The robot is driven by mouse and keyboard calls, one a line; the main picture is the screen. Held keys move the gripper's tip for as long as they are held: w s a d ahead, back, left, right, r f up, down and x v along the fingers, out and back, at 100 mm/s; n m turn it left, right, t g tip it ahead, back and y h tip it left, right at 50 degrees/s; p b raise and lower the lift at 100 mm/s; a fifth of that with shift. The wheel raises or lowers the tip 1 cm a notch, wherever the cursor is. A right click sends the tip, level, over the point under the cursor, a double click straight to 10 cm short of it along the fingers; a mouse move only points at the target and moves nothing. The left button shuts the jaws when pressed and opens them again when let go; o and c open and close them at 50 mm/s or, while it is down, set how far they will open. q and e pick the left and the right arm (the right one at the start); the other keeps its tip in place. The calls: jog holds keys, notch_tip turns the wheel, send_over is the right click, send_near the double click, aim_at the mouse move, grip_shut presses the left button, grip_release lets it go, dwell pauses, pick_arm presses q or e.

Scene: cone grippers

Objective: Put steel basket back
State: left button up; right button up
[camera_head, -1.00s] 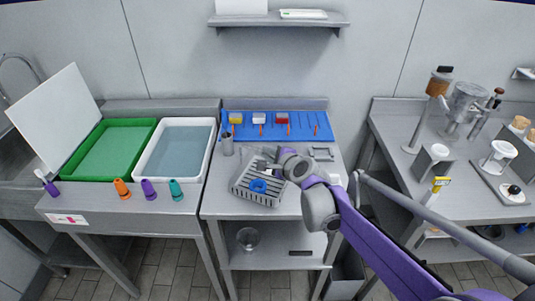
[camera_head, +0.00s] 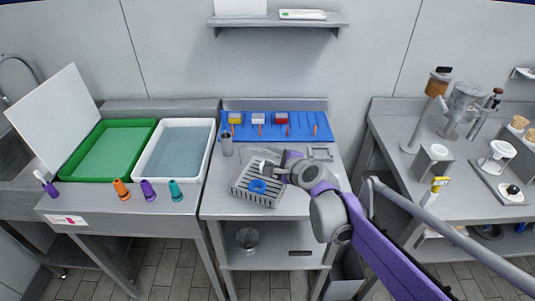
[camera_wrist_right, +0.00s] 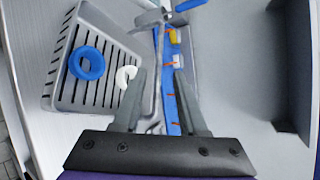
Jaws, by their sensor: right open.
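A grey slatted rack (camera_head: 243,188) stands on the middle table with a blue ring (camera_head: 257,186) on it. In the right wrist view the rack (camera_wrist_right: 72,62) shows with the blue ring (camera_wrist_right: 86,63) and a white ring (camera_wrist_right: 126,76). A round steel container (camera_head: 247,239), which may be the steel basket, is on the shelf below. I cannot tell for certain which thing is the basket. My right gripper (camera_head: 272,170) is open beside the rack's right side. In the wrist view its fingers (camera_wrist_right: 160,75) stand apart, with a thin grey bar seen between them. My left gripper is out of view.
A green tray (camera_head: 95,175) and a white tub (camera_head: 141,172) are at left. The right counter (camera_head: 410,180) holds several devices.

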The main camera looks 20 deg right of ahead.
jog(key=v, duration=0.8)
jog(key=s+a+f+n+g, duration=0.5)
jog(key=s+f+n, duration=0.4)
jog(key=s+n, duration=0.4)
jog(key=s+d+f+n+g+h, duration=0.2)
jog(key=s+f+n, duration=0.5)
jog(key=s, duration=0.4)
jog(key=shift+s+d+f+n+g+h+p, duration=0.2)
jog(key=shift+d+f+n+g+h+p, duration=0.1)
jog(key=shift+d+n+g+h, duration=0.1)
